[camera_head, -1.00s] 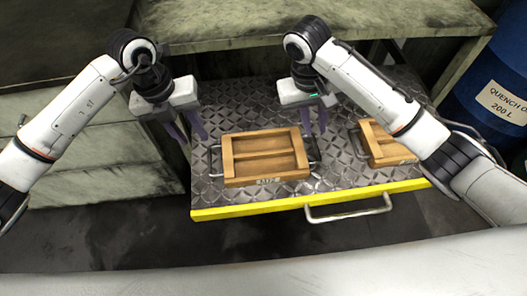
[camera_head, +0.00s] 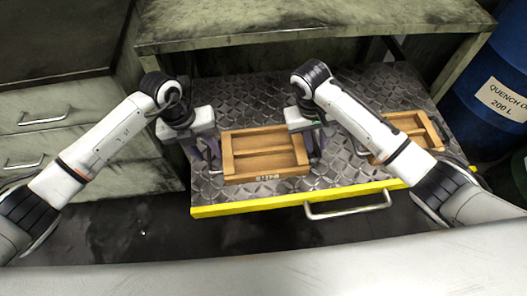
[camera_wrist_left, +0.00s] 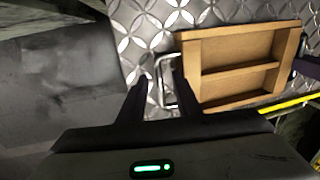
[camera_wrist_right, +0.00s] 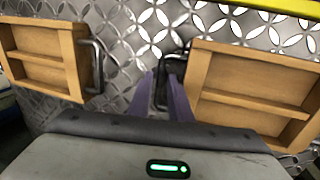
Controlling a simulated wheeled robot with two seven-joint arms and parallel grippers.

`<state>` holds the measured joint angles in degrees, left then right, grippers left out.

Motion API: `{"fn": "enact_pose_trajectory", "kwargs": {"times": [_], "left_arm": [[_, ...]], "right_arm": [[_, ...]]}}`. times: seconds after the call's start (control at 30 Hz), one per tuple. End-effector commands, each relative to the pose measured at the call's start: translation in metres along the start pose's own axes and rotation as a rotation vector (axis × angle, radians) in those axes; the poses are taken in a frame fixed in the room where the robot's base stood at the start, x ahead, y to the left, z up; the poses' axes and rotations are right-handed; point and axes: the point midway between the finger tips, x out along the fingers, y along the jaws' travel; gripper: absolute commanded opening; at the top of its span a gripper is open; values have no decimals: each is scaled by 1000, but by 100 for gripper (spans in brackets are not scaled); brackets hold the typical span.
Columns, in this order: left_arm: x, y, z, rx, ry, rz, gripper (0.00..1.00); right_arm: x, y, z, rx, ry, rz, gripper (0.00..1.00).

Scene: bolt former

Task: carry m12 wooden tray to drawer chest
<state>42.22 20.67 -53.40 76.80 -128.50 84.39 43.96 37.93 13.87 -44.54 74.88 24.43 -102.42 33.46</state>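A wooden tray (camera_head: 265,155) with a lengthwise divider and a label on its front lies on the patterned metal drawer surface. It also shows in the left wrist view (camera_wrist_left: 235,70) and right wrist view (camera_wrist_right: 250,100). My left gripper (camera_head: 212,155) is low at its left handle (camera_wrist_left: 168,75), fingers apart with the handle between or just beyond them. My right gripper (camera_head: 315,148) is low at its right handle, which is dark and partly hidden by the fingers; these are also apart. The label is too small to read surely. A grey-green cabinet with drawers (camera_head: 70,125) stands at the left.
A second wooden tray (camera_head: 408,128) lies to the right on the same surface, partly behind my right arm. The pulled-out surface has a yellow front edge (camera_head: 250,207) and a handle (camera_head: 350,208). A workbench top (camera_head: 300,25) overhangs behind; a blue drum (camera_head: 490,90) stands right.

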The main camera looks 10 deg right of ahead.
Motion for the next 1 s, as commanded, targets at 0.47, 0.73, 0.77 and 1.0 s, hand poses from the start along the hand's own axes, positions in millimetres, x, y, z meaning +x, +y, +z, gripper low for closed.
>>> {"fn": "enact_pose_trajectory", "kwargs": {"times": [0.47,0.73,0.77,1.0], "left_arm": [[4,0,0,0,0,1,12],[4,1,0,0,0,1,0],[4,1,0,0,0,1,0],[-3,-1,1,0,-1,0,0]], "right_arm": [[4,0,0,0,0,0,0],[4,0,0,1,0,0,0],[4,0,0,1,0,0,0],[-3,2,0,1,2,0,0]]}}
